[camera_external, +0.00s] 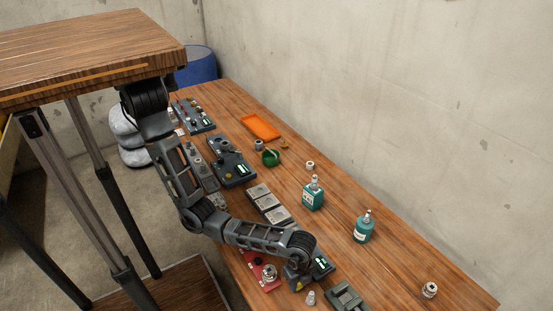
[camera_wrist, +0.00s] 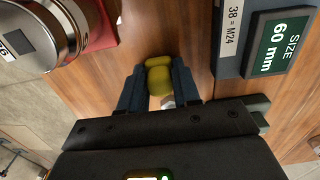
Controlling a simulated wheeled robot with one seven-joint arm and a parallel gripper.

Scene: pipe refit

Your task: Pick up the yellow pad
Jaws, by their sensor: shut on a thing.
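The yellow pad (camera_wrist: 158,76) is between the two dark fingers of my gripper (camera_wrist: 160,84) in the wrist view, and the fingers are shut on it. It looks olive-yellow with rounded ends, and its sides are partly hidden by the fingers. Wooden table surface shows around it; I cannot tell whether the pad touches the table. In the external view, my gripper (camera_external: 297,282) is low over the near part of the table, where only a small yellow spot shows.
A red block with a metal fitting (camera_external: 268,275) stands left of my gripper. A dark device with a green label (camera_external: 323,265) is close on the right. A small fitting (camera_external: 310,297) and a grey-green fixture (camera_external: 345,297) are nearby. Teal bottles (camera_external: 313,196) stand farther back.

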